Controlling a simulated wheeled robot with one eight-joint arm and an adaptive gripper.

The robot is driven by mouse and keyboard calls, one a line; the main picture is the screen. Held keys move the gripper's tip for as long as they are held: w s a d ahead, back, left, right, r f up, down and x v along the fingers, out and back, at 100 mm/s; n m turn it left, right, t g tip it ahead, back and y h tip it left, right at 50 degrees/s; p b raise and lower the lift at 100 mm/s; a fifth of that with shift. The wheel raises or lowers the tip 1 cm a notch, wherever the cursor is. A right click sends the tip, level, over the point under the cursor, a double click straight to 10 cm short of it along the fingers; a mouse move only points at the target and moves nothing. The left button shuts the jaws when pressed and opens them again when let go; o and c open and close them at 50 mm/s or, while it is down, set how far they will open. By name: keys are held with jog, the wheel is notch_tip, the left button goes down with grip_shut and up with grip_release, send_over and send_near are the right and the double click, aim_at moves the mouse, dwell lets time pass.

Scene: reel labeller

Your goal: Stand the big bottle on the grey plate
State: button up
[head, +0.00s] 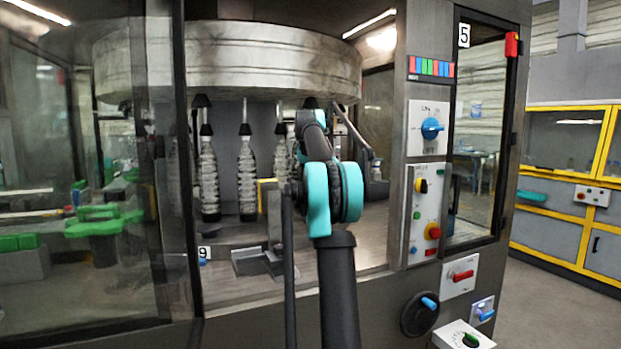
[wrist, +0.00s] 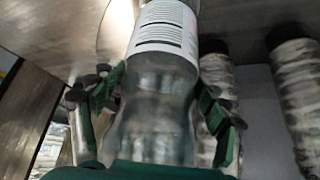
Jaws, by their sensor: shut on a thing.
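A large clear bottle (wrist: 160,120) with a white label marked with black lines fills the middle of the wrist view. My gripper (wrist: 155,98) has its green fingers on either side of the bottle and is shut on it. The bottle's ends are not clearly visible. In the head view my arm reaches into the machine and hides the gripper; I cannot pick out the held bottle there. A dark grey, plate-like piece (head: 258,262) sits low on the machine bed, left of my arm; I cannot tell whether it is the grey plate.
Several ribbed bottles (head: 246,175) stand in a row under the big round drum (head: 230,62). More show at the right of the wrist view (wrist: 297,90). The control panel post (head: 428,165) is right of the opening, and a glass door (head: 90,200) is left.

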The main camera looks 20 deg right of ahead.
jog(key=o, duration=1.8)
jog(key=shift+f, duration=0.1)
jog(key=shift+o, duration=0.2)
jog(key=v, duration=1.2)
